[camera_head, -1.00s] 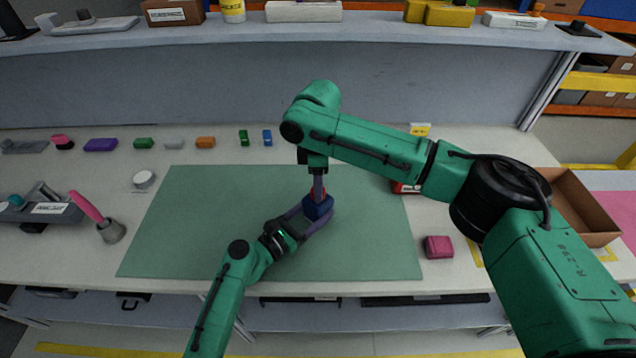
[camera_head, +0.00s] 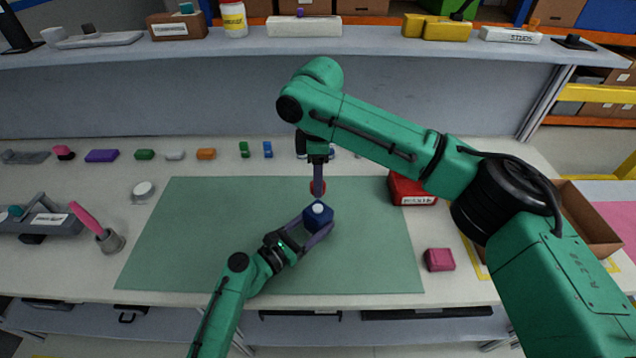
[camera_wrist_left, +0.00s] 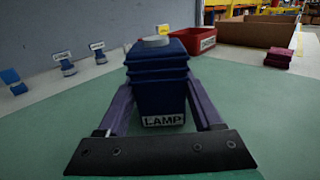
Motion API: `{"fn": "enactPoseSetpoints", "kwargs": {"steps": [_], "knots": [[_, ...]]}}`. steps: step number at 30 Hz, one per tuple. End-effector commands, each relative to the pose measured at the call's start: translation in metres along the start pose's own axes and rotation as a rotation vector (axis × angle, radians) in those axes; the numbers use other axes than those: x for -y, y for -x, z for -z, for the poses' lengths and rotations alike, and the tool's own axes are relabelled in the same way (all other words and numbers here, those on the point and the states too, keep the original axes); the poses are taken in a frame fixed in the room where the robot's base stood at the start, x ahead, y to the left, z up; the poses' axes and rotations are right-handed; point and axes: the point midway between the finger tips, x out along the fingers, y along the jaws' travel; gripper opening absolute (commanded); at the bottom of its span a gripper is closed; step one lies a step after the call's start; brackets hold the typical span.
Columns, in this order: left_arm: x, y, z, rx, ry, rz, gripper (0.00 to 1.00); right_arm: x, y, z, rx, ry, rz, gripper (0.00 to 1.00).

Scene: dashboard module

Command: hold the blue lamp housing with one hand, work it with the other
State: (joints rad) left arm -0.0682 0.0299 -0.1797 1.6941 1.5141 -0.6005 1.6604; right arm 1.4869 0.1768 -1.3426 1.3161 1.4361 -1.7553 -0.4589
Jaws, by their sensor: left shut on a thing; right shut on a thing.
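The blue lamp housing (camera_head: 319,219) stands over the green mat, between the fingers of my left gripper (camera_head: 311,229), which is shut on it. Its top shows a pale round part. In the left wrist view the housing (camera_wrist_left: 160,92) is upright with a LAMP label facing the camera and a grey disc on top. The red piece is partly hidden by the fingers and appears apart from the housing.
The green mat (camera_head: 200,240) is otherwise clear. A red bin (camera_head: 412,191) and an open brown box (camera_head: 585,225) stand to the right, with a pink block (camera_head: 439,260) nearer. Several small coloured parts line the table's back. A pink-handled tool in a grey holder (camera_head: 110,241) stands left.

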Motion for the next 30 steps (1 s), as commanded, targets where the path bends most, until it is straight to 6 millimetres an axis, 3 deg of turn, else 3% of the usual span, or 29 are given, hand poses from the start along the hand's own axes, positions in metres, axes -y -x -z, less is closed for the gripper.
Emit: {"fn": "enactPoseSetpoints", "kwargs": {"steps": [2, 3, 5, 14, 17, 25, 30], "knots": [[0.000, 0.000, 0.001, -0.002, 0.000, 0.000, 0.00, 0.000, 0.000, 0.000, 0.000, 0.000, 0.000, 0.00], [0.000, 0.001, 0.001, -0.002, 0.000, 0.000, 0.78, 0.000, 0.000, 0.000, 0.000, 0.000, 0.000, 0.00], [0.000, 0.000, 0.001, -0.002, 0.000, 0.000, 1.00, 0.000, 0.000, 0.000, 0.000, 0.000, 0.000, 0.00], [0.000, 0.005, 0.001, -0.002, 0.000, -0.001, 1.00, 0.000, 0.000, 0.000, 0.000, -0.001, 0.000, 0.00], [-0.001, 0.021, 0.002, -0.003, 0.000, -0.003, 1.00, 0.000, 0.000, 0.000, 0.000, -0.001, 0.000, 0.00], [0.000, 0.093, 0.002, -0.006, 0.002, -0.002, 1.00, 0.000, 0.000, 0.000, 0.000, -0.001, 0.000, 0.00], [-0.001, 0.118, 0.001, -0.003, 0.000, -0.001, 1.00, 0.000, 0.000, 0.000, 0.000, -0.001, 0.000, 0.00]]}}
